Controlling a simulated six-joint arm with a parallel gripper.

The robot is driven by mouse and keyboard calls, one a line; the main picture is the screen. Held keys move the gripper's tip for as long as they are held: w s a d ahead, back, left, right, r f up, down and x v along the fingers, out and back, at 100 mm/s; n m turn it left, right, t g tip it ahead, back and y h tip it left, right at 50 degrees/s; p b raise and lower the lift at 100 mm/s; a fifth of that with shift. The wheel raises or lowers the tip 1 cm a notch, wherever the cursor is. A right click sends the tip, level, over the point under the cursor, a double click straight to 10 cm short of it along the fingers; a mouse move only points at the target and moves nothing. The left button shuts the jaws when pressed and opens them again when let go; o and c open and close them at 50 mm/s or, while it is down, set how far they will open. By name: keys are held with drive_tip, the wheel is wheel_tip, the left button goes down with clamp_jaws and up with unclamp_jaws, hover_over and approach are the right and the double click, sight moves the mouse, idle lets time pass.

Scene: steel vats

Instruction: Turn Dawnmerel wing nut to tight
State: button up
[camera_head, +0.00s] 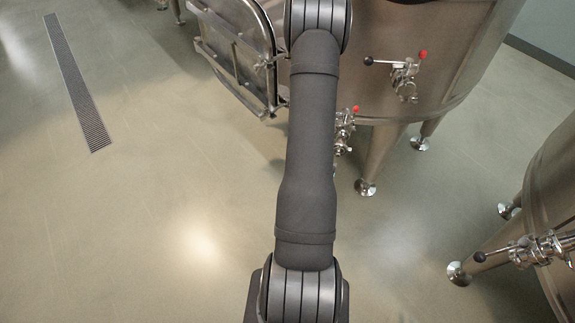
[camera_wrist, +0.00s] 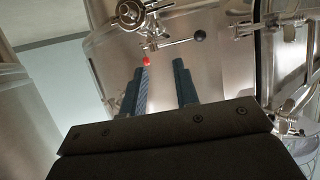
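My gripper (camera_wrist: 159,66) shows in the wrist view with its two dark fingers apart and nothing between them. It faces the wall of a steel vat (camera_wrist: 215,70). No readable Dawnmerel label shows, so I cannot tell which fitting is the Dawnmerel wing nut. Beyond the fingertips is a valve with a black-ball lever (camera_wrist: 198,35) and a red knob (camera_wrist: 146,61). A round clamped fitting (camera_wrist: 130,13) is above left of the fingers. Metal clamp hardware (camera_wrist: 272,117) is at the right, by the hatch edge. In the head view my gripper is hidden or out of frame.
In the head view, a vat (camera_head: 440,40) carries a hatch door (camera_head: 240,45) standing out at its left and valves (camera_head: 404,78). Another vat (camera_head: 555,190) with a valve (camera_head: 535,250) is at the right. The floor (camera_head: 150,220) at left is clear, with a drain grate (camera_head: 75,82).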

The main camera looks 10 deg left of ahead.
drive_tip(key=w+a+f+m+g+y, duration=0.1)
drive_tip(key=w+a+f+m+g, duration=0.2)
drive_tip(key=f, duration=0.4)
drive_tip(key=w+a+f+m+g+y, duration=0.2)
drive_tip(key=a+f+m+g, duration=0.1)
drive_tip(key=a+f+g, duration=0.3)
drive_tip(key=shift+w+a+f+y, duration=0.35)
drive_tip(key=shift+a+f, duration=0.25)
drive_tip(key=shift+a, duration=0.35)
